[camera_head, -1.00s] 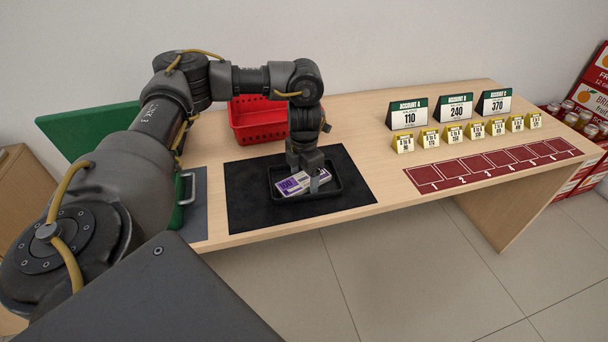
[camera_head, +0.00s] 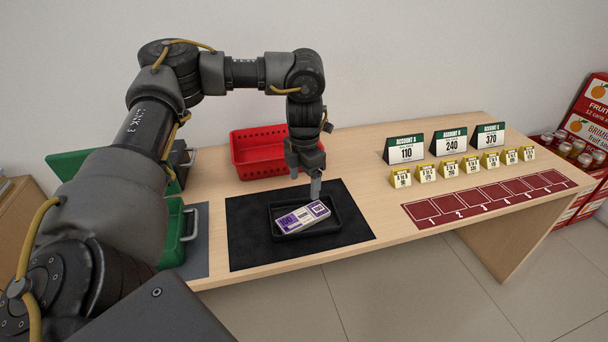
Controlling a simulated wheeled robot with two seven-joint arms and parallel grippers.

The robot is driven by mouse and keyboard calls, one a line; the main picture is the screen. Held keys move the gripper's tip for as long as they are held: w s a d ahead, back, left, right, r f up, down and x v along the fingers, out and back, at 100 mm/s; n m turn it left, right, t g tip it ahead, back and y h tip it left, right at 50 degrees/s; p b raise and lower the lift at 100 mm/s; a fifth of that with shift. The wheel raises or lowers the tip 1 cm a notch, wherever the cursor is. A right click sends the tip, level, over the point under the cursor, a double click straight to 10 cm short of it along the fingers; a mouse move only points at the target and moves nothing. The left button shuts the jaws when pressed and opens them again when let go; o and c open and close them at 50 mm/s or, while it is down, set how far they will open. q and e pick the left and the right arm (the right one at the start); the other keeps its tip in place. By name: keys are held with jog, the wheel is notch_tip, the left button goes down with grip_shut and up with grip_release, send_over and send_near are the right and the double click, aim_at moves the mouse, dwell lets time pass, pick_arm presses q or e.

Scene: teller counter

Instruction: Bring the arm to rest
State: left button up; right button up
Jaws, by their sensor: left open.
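My left arm comes in from the left and reaches over the counter. My left gripper (camera_head: 315,188) points down above the back right part of a black tray (camera_head: 334,222). It is open and holds nothing. Purple and white banknote bundles (camera_head: 302,216) lie in the tray, below and to the left of the fingertips, apart from them. The tray stands on a black mat (camera_head: 242,240). My right gripper is out of view.
A red basket (camera_head: 258,154) stands behind the mat. A green box with a handle (camera_head: 174,228) is at the left. Account signs (camera_head: 405,150), yellow tags (camera_head: 448,169) and a red numbered strip (camera_head: 490,195) fill the right side. The counter (camera_head: 370,165) between is clear.

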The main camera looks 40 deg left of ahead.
pick_arm(q)
jog(key=shift+r, duration=0.25)
dwell(0.4)
